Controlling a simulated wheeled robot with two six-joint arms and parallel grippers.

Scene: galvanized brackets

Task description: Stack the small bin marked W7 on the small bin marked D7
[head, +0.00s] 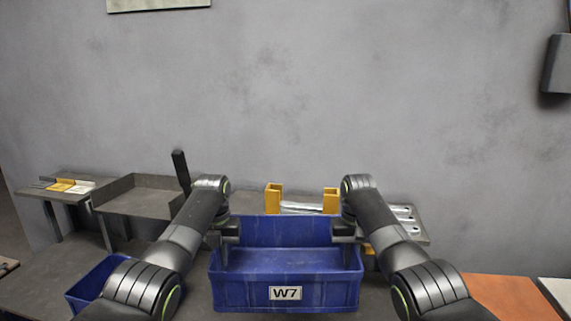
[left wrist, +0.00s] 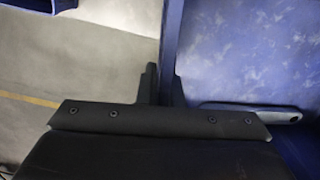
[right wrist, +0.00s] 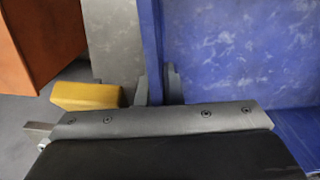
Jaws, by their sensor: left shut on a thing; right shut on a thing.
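The small blue bin marked W7 (head: 286,293) is in the middle of the head view, its white label facing me. My left gripper (head: 226,232) is shut on its left side wall, and my right gripper (head: 345,232) is shut on its right side wall. The bin's wall also shows between the fingers in the left wrist view (left wrist: 172,45) and in the right wrist view (right wrist: 150,45). Another blue bin (head: 88,287) is at the lower left, partly behind my left arm; no mark on it can be read, so I cannot tell whether it is D7.
A grey metal tray (head: 140,200) stands at the left, by a small stand (head: 62,192) with yellow and white pieces. Behind bin W7 are yellow uprights (head: 274,197) with metal parts. An orange surface (head: 515,298) lies at the right. A grey wall closes the back.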

